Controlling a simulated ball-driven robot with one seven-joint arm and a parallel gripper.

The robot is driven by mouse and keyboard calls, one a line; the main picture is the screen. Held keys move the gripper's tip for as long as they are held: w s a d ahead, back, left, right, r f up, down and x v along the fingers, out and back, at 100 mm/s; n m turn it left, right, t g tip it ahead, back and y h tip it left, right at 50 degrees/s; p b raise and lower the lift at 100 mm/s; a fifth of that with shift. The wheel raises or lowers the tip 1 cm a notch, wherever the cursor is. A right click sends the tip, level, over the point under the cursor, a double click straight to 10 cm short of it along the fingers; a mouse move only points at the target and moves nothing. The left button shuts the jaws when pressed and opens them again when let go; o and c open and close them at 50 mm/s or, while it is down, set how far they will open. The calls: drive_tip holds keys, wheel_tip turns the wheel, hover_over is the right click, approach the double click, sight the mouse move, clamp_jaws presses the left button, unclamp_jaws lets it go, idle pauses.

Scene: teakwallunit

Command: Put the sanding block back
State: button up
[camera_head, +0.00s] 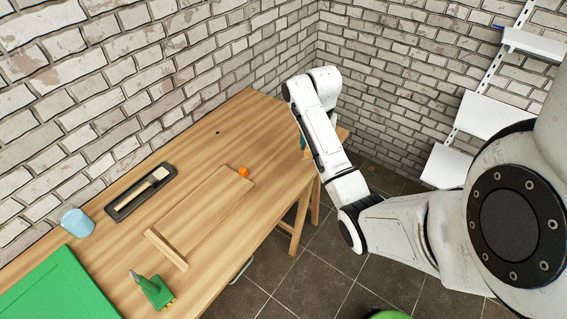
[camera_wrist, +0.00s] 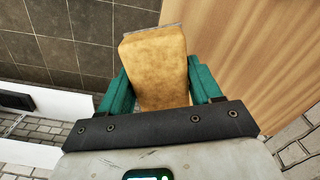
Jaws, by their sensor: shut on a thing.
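The sanding block (camera_wrist: 156,55) is a tan-brown block with a thin grey edge at its far end. In the wrist view it sits between the two teal fingers of my gripper (camera_wrist: 157,85), which are shut on its sides. In the wrist view, dark floor tiles show behind the block on the left and the wooden table on the right. In the head view my gripper is mostly hidden behind my arm, near the table's far right end. Only a small teal and orange patch shows there.
The wooden table (camera_head: 222,150) holds a wooden board with a raised strip (camera_head: 200,215), an orange ball (camera_head: 243,172), a dark tray with a brush (camera_head: 140,192), a light blue cup (camera_head: 77,222), a green mat (camera_head: 55,295) and a green object (camera_head: 152,289). Brick walls stand behind; white shelves (camera_head: 490,115) are at right.

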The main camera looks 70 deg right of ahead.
drive_tip(key=w+f+b, duration=0.2)
drive_tip(key=w+f, duration=0.1)
drive_tip(key=w, duration=0.3)
hover_over(283, 163)
wheel_tip(283, 163, down, 5)
drive_tip(key=shift+f, duration=0.15)
drive_tip(key=shift+d+f, duration=0.1)
drive_tip(key=shift+f, duration=1.65)
drive_tip(key=shift+f, duration=0.15)
drive_tip(key=o, duration=1.1)
